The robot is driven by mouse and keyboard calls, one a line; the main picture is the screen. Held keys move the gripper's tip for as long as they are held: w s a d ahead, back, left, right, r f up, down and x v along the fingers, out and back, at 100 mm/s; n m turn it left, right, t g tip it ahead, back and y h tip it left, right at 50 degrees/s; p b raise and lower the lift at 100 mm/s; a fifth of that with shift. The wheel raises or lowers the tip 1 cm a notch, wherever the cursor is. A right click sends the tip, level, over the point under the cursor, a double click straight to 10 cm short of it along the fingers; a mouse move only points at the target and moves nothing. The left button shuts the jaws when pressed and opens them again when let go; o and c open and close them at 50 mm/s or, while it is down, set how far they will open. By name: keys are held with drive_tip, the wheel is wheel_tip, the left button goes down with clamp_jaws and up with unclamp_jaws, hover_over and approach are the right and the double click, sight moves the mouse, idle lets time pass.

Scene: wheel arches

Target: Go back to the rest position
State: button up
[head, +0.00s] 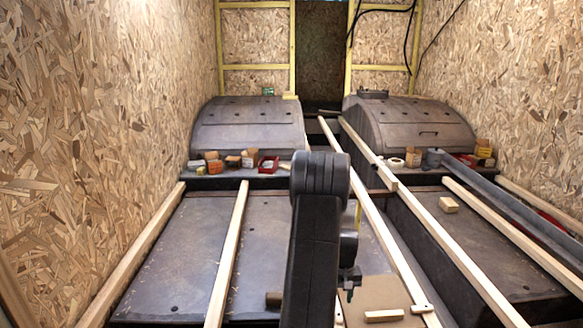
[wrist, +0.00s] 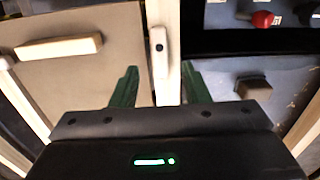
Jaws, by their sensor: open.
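My gripper (wrist: 160,86) shows in the wrist view with its two green fingers spread apart and nothing between them but the view of a pale wooden strip (wrist: 159,55) beyond. The strip has a dark hole in it. In the head view my dark arm rises through the middle of the picture and hides part of the floor behind it. The fingers cannot be made out clearly there.
A pale wood block (head: 384,315) lies on a brown board (head: 378,290) near the arm. Long wooden battens (head: 228,255) run lengthwise. Two dark wheel arches (head: 248,125) stand at the back, with small boxes (head: 268,165) before them. Chipboard walls (head: 90,120) close both sides.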

wheel_tip(320, 180, down, 6)
drive_tip(key=shift+f+b, duration=0.15)
drive_tip(key=shift+b, duration=0.5)
wheel_tip(320, 180, up, 14)
drive_tip(key=p, duration=0.4)
wheel_tip(320, 180, down, 14)
drive_tip(key=b, duration=0.4)
drive_tip(key=shift+r, duration=0.2)
drive_tip(key=shift+f, duration=0.25)
drive_tip(key=m+b, duration=0.1)
drive_tip(key=m, duration=0.4)
drive_tip(key=shift+d, duration=0.2)
drive_tip(key=shift+r+m, duration=0.1)
drive_tip(key=shift+m, duration=0.9)
drive_tip(key=shift+r, duration=0.1)
